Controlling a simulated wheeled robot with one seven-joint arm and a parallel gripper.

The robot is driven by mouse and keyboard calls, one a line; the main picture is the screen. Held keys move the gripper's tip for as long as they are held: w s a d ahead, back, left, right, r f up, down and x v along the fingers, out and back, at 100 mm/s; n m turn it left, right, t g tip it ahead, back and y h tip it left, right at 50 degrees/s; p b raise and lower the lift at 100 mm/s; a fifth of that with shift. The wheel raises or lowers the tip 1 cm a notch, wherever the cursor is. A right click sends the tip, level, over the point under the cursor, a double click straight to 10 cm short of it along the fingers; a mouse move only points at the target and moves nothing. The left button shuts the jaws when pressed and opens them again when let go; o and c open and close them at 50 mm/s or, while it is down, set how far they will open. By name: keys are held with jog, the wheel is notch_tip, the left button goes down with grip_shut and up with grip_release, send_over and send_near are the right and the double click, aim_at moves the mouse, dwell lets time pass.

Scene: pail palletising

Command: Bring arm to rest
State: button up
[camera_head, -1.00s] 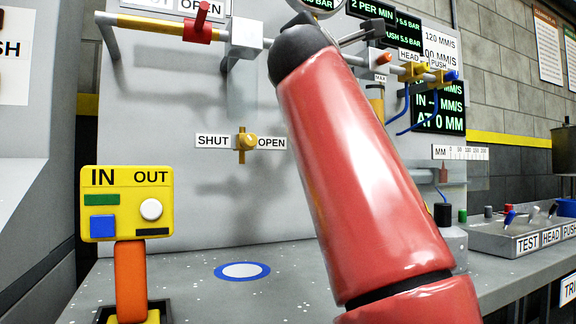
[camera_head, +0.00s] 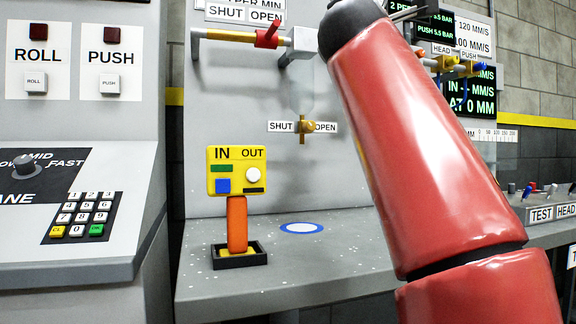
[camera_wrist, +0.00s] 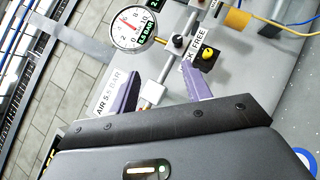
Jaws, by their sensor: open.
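My gripper (camera_wrist: 157,84) shows in the wrist view with its two purple fingers apart and nothing between them. Its fingers point toward a pressure gauge (camera_wrist: 131,28) and a pipe fitting on the panel; I cannot tell the exact gap. The gripper's fingers cannot be made out there.
A yellow IN/OUT pendant (camera_head: 236,170) stands in a black holder on the grey bench (camera_head: 350,277), beside a blue-ringed white disc (camera_head: 301,228). A console with a keypad (camera_head: 82,218) is at left. A brass SHUT/OPEN valve (camera_head: 304,127) is on the panel.

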jog(key=w+d+f+m+g+y+p, duration=0.1)
jog(key=d+f+m+g+y+p, duration=0.2)
jog(key=f, duration=0.7)
jog(key=w+d+f+m+g+y+p, duration=0.1)
jog(key=d+f+m+g, duration=0.35)
jog(key=f, duration=0.45)
jog(key=s+a+f+m+g+y+p, duration=0.1)
jog(key=s+f+m+g, duration=0.2)
jog(key=s+f, duration=0.5)
jog(key=s+a+f+m+g+y+p, duration=0.1)
jog(key=s+f+m, duration=0.4)
jog(key=f, duration=1.2)
jog(key=s+a+f+m+g+y+p, duration=0.1)
jog(key=s+a+f+m+g+p, duration=0.1)
jog(key=s+f, duration=0.8)
notch_tip(320, 180, down, 3)
jog(key=a+m+g, duration=0.1)
jog(key=m+g, duration=0.1)
jog(key=shift+s+g, duration=0.35)
jog(key=shift+s, duration=0.05)
